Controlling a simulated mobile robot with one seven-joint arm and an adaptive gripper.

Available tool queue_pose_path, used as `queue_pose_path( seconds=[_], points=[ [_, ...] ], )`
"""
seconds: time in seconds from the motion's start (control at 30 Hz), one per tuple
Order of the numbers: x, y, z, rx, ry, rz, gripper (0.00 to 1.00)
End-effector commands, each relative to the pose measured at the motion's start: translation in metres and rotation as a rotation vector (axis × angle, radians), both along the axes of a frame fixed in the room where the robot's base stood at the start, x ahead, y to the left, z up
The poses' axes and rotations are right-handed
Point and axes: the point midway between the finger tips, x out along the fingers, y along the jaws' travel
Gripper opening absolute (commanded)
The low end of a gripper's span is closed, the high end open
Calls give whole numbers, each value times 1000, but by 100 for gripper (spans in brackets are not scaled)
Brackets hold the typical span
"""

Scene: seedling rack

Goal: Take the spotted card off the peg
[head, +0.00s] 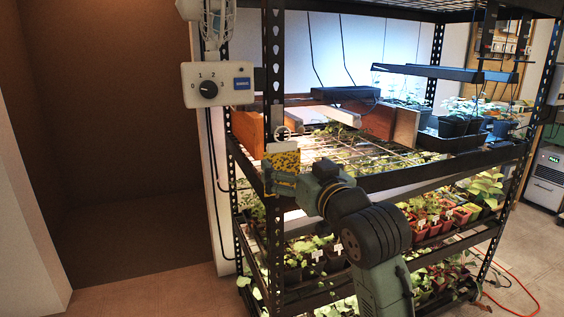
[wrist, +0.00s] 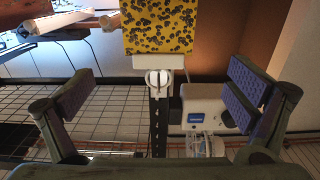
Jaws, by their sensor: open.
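The spotted card (head: 282,161) is yellow with dark spots. In the head view it hangs against the front left post of the rack, below a pale ring or hook. The wrist view is upside down and shows the card (wrist: 158,26) at the top. Its white top part (wrist: 155,66) meets the peg (wrist: 158,84), which has a pale round end in front of the dark post. My gripper (head: 280,184) is at the card's lower part in the head view. In the wrist view my gripper (wrist: 160,92) is open, its purple-padded fingers wide apart either side of the peg, touching neither card nor peg.
A white control box (head: 218,84) with a dial and a fan is fixed beside the post above the card. The rack (head: 400,177) holds trays, seedling pots and lamps. A red cord (head: 510,300) lies on the floor at right. Bare floor (head: 150,290) lies left of the rack.

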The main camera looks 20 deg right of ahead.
Motion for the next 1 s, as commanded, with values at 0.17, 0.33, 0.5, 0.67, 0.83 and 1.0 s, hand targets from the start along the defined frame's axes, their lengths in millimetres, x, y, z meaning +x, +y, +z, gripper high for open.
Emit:
queue_pose_path(
  seconds=[0.17, 0.33, 0.5, 0.67, 0.83, 1.0],
  points=[
    [26, 2, 2, 0, 0, 3, 98],
    [38, 1, 1, 0, -1, 1, 98],
    [64, 0, 0, 1, 1, 1, 98],
    [82, 1, -1, 0, -2, 1, 98],
    [85, 1, -3, -1, -3, 1, 98],
    [85, 1, -3, -1, -3, 1, 94]
  ],
)
